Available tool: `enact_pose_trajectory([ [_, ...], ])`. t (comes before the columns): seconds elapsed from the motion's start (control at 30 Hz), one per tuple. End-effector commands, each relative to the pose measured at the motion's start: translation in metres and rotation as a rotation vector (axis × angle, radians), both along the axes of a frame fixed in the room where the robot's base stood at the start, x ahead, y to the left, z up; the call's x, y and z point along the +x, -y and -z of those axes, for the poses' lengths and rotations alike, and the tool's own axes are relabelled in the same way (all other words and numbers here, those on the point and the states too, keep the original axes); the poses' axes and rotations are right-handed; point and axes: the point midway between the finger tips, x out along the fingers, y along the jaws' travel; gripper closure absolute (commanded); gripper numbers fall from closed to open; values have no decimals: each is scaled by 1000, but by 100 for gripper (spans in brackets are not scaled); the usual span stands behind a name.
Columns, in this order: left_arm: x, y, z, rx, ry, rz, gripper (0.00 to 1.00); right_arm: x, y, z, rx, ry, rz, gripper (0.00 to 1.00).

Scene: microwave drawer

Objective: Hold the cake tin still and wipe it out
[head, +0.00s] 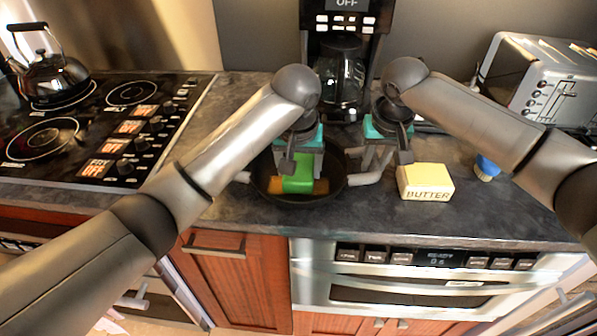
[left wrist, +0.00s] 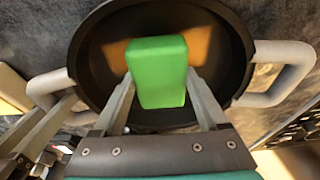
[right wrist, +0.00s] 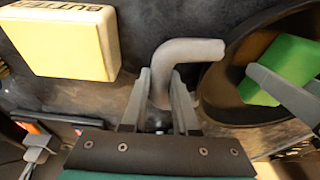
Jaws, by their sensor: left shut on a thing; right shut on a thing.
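The cake tin (head: 300,203) is a round black pan with two grey side handles, standing on the dark counter. Orange-brown patches (left wrist: 200,42) show on its inside. My left gripper (head: 299,165) is shut on a green sponge (head: 297,183), held down inside the tin. In the left wrist view the sponge (left wrist: 158,75) hides part of the tin's floor; whether it presses on the floor is hard to tell. My right gripper (head: 377,160) is shut on the tin's right handle (head: 366,179), whose bent bar shows between the fingers in the right wrist view (right wrist: 190,50).
A butter block (head: 425,182) lies close right of the right handle, with a blue brush (head: 487,168) beyond. A coffee maker (head: 342,75) stands behind, a toaster (head: 545,85) back right, and a stove with a kettle (head: 52,78) left. The front counter edge is near the tin.

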Motion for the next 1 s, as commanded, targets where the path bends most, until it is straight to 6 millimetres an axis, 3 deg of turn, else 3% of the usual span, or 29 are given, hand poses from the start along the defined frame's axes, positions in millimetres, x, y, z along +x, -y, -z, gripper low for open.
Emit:
enact_pose_trajectory([
  [0.37,1,21,-2,-2,-1,3,100,0,-4,0,8,2,-5,100],
  [1.0,0,-8,2,1,-1,-1,100,0,-2,0,4,1,-2,100],
])
